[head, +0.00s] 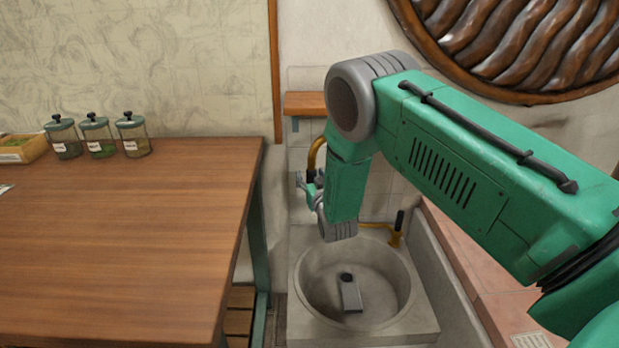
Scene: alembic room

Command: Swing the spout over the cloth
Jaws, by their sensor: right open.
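A curved brass pipe (316,154), which looks like the spout, shows at the wall above the stone basin (300,283). My right arm hides part of it. A lower brass fitting (385,230) with a black handle is at the back right of the basin; I cannot tell whether the two join. My right gripper (309,186) is open beside the curved pipe, partly hidden by my arm; contact cannot be told. A flat grey piece (350,295) with a dark round part lies in the basin. I cannot tell whether it is the cloth. My left gripper is out of view.
A wooden table (120,240) fills the left, with several lidded glass jars (97,138) and a wooden box (22,148) at its back edge. A small wooden shelf (304,103) is above the basin. A pinkish tiled ledge (480,275) runs along the right.

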